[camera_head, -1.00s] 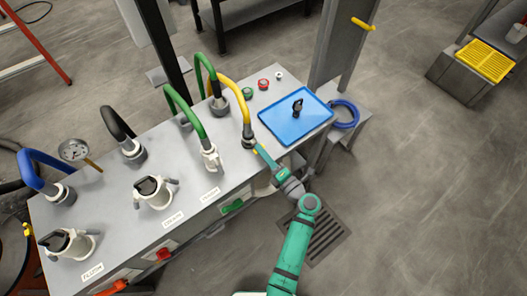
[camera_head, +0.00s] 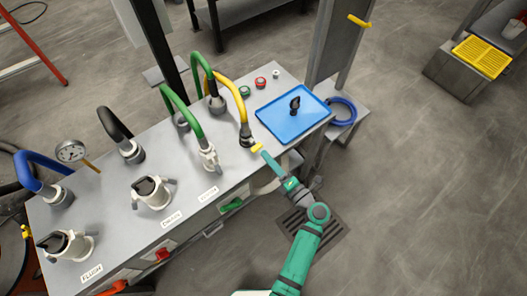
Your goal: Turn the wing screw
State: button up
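My gripper (camera_head: 258,148), with yellow at its tip, is at the bench's right part, close to the dark lower end of the yellow hose (camera_head: 246,137). A small gap seems to show between them. The fingers are too small to tell whether they are open or shut. No part can be clearly picked out as the wing screw. White filter housings with dark tops and side lugs stand at the middle (camera_head: 152,193) and front left (camera_head: 67,244) of the bench. A small black upright piece (camera_head: 295,104) stands on the blue tray (camera_head: 275,117).
The grey bench (camera_head: 105,205) carries a black hose (camera_head: 108,122), green hoses (camera_head: 183,108), a blue hose (camera_head: 42,170) and a gauge (camera_head: 71,151). A grey post (camera_head: 338,50) and a blue coil (camera_head: 343,111) are right of the tray.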

jog(key=v, duration=0.6)
jog(key=shift+s, duration=0.15)
dwell(0.3)
